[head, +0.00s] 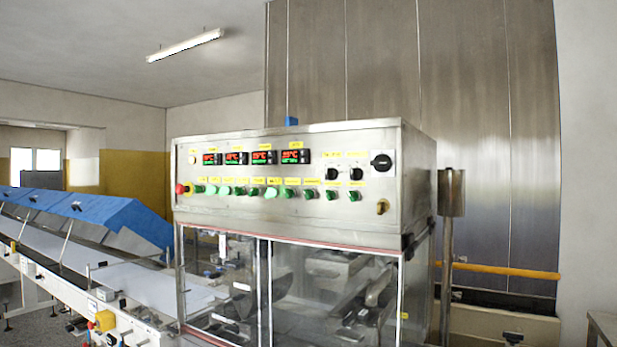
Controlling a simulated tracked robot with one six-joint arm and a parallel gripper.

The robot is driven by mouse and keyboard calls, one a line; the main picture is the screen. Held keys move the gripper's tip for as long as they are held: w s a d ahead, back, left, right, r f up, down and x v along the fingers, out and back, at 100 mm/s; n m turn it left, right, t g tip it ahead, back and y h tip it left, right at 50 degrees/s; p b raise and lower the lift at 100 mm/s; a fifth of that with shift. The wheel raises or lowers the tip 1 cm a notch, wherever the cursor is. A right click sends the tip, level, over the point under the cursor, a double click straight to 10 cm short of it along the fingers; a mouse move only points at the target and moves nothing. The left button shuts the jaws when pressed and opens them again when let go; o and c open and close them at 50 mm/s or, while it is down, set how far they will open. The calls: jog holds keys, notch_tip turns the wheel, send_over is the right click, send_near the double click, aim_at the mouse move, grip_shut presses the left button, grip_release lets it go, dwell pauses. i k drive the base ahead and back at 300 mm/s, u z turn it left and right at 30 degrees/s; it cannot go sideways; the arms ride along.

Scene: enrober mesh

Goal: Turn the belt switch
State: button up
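A steel control panel (300,165) faces me on top of the glass-fronted machine. A row of green switches (255,191) runs along its lower part under yellow labels. Two black rotary knobs (344,174) sit to the right, and a larger black switch (381,162) is near the panel's right edge. A brass-coloured knob or lock (382,206) is below it. The labels are too small to read, so I cannot tell which one is the belt switch. My gripper is not in view.
A red button (180,189) is at the panel's left end, below lit temperature displays (263,157). A white conveyor (125,280) with blue covers (110,212) extends left. A steel post (447,240) stands right of the machine. A table edge (603,325) shows at lower right.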

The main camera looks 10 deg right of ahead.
aim_at(271, 192)
jog(key=u, duration=0.9)
jog(key=i, duration=1.3)
jog(key=u, duration=1.3)
